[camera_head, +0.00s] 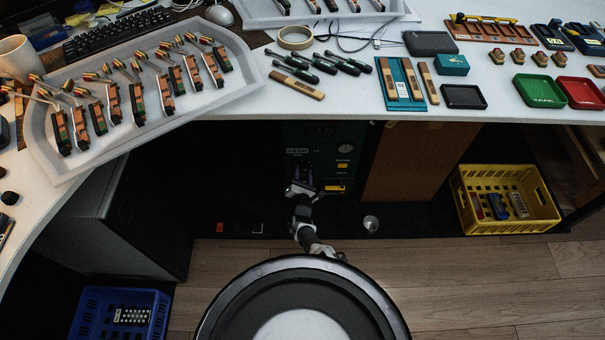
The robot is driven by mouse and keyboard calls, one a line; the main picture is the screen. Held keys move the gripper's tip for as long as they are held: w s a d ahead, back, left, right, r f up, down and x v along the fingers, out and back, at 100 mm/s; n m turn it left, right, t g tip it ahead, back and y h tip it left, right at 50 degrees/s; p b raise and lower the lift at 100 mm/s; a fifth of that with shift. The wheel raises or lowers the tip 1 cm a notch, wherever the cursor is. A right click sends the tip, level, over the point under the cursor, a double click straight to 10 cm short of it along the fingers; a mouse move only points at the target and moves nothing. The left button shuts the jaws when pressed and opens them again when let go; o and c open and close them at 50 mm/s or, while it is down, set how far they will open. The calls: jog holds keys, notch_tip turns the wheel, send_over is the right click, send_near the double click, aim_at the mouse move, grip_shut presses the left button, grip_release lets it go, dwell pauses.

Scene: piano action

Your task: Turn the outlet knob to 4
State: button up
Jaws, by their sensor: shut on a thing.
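A dark green machine (318,142) stands in the shade under the table. Its front has a dark display, a round gauge (345,149) and yellow labels (342,166). My arm reaches forward and my gripper (301,174) is up against the left part of this front, below a small white label. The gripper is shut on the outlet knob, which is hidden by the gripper. The knob's pointer and the numbers around it cannot be read from here.
A brown wooden panel (408,163) stands right of the machine. A yellow crate (510,199) sits at the right and a blue crate (120,315) at the lower left. A small metal cup (371,223) is close to my arm's right. The white tabletop (350,105) overhangs the machine.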

jog(key=shift+w+d+r, duration=0.1)
dwell(0.3)
jog(key=o, duration=1)
jog(key=shift+s+a+r+p, duration=0.15)
jog(key=shift+s+p, duration=2)
jog(key=shift+s, duration=1.35)
jog(key=shift+s+a+p, duration=0.1)
jog(key=shift+s+p, duration=2.05)
jog(key=shift+s, duration=1.3)
